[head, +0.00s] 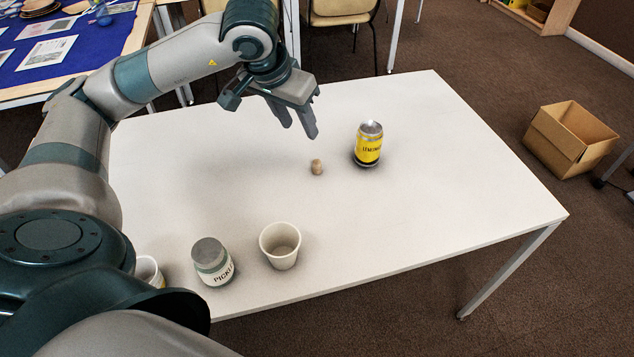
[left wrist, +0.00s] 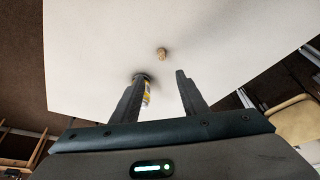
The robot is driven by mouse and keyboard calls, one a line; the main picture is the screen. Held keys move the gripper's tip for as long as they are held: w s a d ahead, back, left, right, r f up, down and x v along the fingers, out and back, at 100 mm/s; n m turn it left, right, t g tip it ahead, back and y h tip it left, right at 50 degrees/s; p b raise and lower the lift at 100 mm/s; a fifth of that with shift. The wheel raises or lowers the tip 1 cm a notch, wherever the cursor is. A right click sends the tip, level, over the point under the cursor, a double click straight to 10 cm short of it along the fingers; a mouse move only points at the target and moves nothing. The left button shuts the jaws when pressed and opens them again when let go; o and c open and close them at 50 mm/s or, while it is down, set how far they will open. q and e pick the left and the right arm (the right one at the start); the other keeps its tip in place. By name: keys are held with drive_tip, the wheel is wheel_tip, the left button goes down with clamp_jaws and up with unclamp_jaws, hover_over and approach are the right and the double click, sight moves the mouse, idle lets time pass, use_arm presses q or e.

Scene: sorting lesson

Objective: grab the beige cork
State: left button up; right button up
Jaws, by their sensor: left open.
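The beige cork (head: 317,167) stands on the white table, a little left of the yellow can. My left gripper (head: 299,126) is open and empty, held above the table, up and to the left of the cork in the head view. In the left wrist view the cork (left wrist: 161,53) lies beyond the open fingertips (left wrist: 160,74), roughly in line with the gap between them, and nothing touches it. My right gripper shows in neither view.
A yellow lemonade can (head: 369,145) stands close to the cork; one finger partly hides it (left wrist: 147,92) in the left wrist view. An empty cup (head: 281,246), a pickle jar (head: 212,262) and another cup (head: 149,270) stand near the front edge. The white table (head: 440,190) is clear at right.

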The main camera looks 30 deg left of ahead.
use_arm(q)
drive_tip(key=shift+f+b, duration=0.4)
drive_tip(key=shift+f, duration=0.5)
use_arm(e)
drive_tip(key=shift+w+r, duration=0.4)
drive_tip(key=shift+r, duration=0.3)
use_arm(q)
drive_tip(key=p, duration=0.1)
hover_over(317, 166)
drive_tip(key=s, duration=0.3)
drive_tip(key=f, duration=1.1)
drive_tip(key=shift+w, duration=0.2)
drive_tip(key=shift+f, duration=0.15)
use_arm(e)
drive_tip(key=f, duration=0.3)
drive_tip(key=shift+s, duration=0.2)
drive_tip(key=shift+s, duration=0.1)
